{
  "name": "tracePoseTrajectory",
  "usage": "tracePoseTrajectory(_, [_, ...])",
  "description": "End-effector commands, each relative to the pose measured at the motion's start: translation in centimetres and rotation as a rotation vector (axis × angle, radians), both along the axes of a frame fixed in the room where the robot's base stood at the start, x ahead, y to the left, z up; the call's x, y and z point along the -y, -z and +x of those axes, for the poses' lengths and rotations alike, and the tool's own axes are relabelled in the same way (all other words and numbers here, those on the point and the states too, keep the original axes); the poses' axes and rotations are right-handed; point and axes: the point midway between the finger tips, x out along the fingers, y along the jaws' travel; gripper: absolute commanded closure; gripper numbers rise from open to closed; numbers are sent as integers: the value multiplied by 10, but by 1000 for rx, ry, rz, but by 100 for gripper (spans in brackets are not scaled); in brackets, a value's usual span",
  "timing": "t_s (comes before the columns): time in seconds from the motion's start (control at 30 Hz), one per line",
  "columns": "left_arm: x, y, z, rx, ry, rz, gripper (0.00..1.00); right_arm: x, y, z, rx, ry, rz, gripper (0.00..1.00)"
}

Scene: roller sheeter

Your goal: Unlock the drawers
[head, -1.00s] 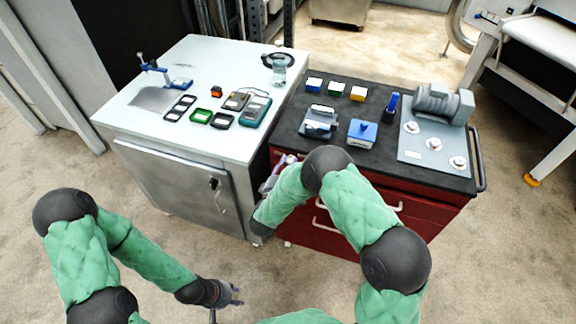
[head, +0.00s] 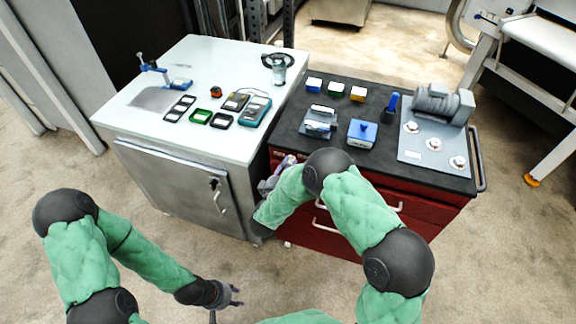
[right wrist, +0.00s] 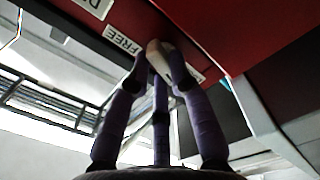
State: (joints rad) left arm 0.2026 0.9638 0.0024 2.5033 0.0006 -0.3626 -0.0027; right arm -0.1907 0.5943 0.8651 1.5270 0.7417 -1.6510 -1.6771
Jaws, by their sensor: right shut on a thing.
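The red drawer cabinet (head: 325,228) with a black top stands at the right; my right arm covers part of its drawer fronts. My right gripper (right wrist: 158,68), with purple fingers, is shut on a pale rounded knob or lever (right wrist: 171,64) on the cabinet's red face. A white label reading FREE (right wrist: 122,40) sits left of it, and another label, partly hidden, sits to its right. In the head view the right gripper (head: 278,170) is at the cabinet's upper left corner, mostly hidden by my arm. My left gripper (head: 234,294) is open and empty above the floor.
A pale cabinet (head: 180,185) with devices on top stands close on the left, leaving a narrow gap beside my right gripper. A roller device (head: 440,105), a blue block (head: 362,133) and small boxes are on the black top. The floor in front is clear.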

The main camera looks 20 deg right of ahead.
Motion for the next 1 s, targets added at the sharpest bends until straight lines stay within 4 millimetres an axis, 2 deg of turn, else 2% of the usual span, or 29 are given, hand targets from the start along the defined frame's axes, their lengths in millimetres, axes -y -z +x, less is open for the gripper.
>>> tracePoseTrajectory(1.0, [0, 25, 0, 0, 0, 0, 60, 2, 6, -3, 531, -1, 792, 100])
